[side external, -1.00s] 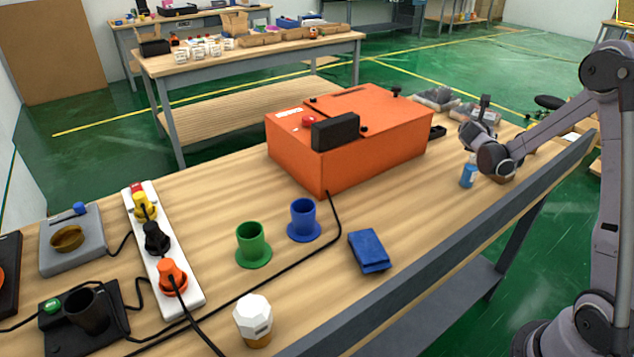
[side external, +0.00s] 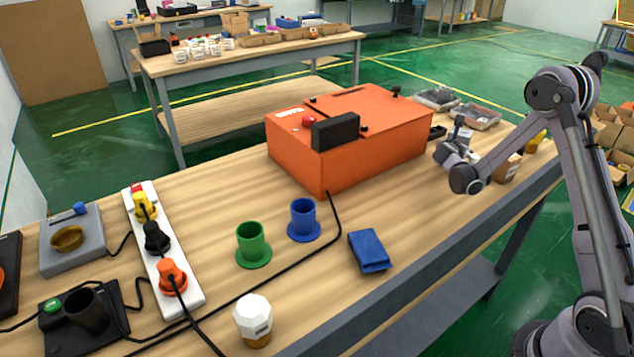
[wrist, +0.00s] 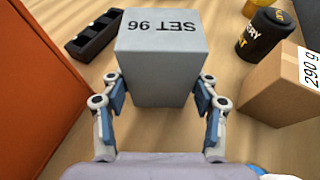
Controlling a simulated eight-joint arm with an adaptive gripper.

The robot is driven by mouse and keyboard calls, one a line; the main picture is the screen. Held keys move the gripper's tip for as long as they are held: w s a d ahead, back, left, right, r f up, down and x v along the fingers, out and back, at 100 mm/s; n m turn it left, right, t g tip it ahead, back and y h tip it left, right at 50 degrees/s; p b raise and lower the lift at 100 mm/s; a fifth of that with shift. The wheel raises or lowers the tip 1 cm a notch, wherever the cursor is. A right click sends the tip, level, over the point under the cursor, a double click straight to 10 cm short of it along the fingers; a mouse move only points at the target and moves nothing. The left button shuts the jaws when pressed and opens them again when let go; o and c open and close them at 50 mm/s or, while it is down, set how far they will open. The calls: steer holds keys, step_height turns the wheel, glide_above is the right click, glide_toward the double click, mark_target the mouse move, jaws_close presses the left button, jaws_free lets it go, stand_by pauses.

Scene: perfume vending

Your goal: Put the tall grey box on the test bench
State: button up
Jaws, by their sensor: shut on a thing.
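The grey box (wrist: 165,75), marked "SET 96" upside down in the wrist view, stands between the two fingers of my gripper (wrist: 162,105). The fingers are shut on its sides. In the side view my gripper (side external: 457,148) is low over the right part of the wooden workbench (side external: 420,220), to the right of the orange machine. There the box is mostly hidden by my gripper. I cannot tell whether its base touches the wood. No label shows which surface is the test bench.
The orange machine (side external: 360,130) is close on the left; its wall (wrist: 30,90) fills the wrist view's left. A cardboard box (wrist: 280,85) marked "290 g" and a black container (wrist: 265,35) stand on the right. A black compartment tray (wrist: 95,35) lies behind left.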

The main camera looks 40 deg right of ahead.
steer(key=o, duration=1)
steer(key=shift+f, duration=0.1)
steer(key=shift+o, duration=0.2)
